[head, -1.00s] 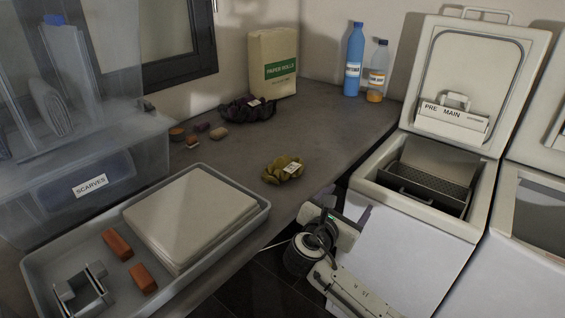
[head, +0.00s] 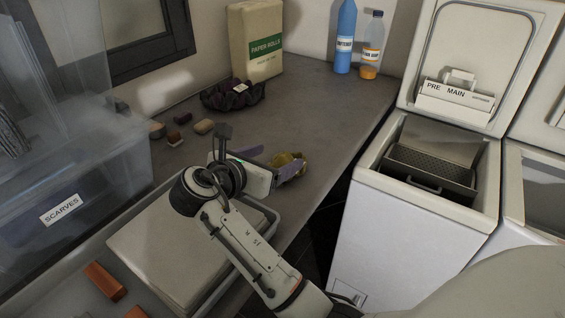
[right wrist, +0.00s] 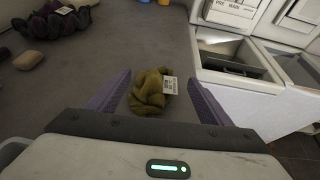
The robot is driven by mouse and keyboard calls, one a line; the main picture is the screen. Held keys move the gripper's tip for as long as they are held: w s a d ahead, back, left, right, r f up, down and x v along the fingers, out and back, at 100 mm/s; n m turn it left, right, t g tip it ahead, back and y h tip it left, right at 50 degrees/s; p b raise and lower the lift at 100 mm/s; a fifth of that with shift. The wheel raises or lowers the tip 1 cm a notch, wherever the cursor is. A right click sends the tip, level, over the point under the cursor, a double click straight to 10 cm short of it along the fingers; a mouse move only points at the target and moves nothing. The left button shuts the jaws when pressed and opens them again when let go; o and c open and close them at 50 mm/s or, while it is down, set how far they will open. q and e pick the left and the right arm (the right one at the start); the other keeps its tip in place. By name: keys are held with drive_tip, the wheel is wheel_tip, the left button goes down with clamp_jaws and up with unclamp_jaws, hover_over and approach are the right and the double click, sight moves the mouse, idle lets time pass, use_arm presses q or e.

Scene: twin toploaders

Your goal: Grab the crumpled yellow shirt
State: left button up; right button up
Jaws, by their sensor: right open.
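The crumpled yellow shirt (head: 288,161) lies on the grey counter near its front edge, partly hidden behind my right gripper in the head view. In the right wrist view the shirt (right wrist: 147,93) is an olive-yellow bundle with a white tag, lying between the two purple fingers. My right gripper (head: 277,164) is open, its fingers apart on either side of the shirt; I cannot tell whether they touch it. My left gripper is not in view.
Small blocks (head: 204,126) lie left. A grey tray (head: 226,286) is under my right arm. An open toploader (head: 415,205) stands right, across a dark gap.

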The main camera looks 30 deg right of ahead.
sight(284, 157)
drive_tip(key=x, duration=0.6)
drive_tip(key=shift+d+f, duration=0.2)
drive_tip(key=shift+f, duration=0.35)
drive_tip(key=c, duration=1.1)
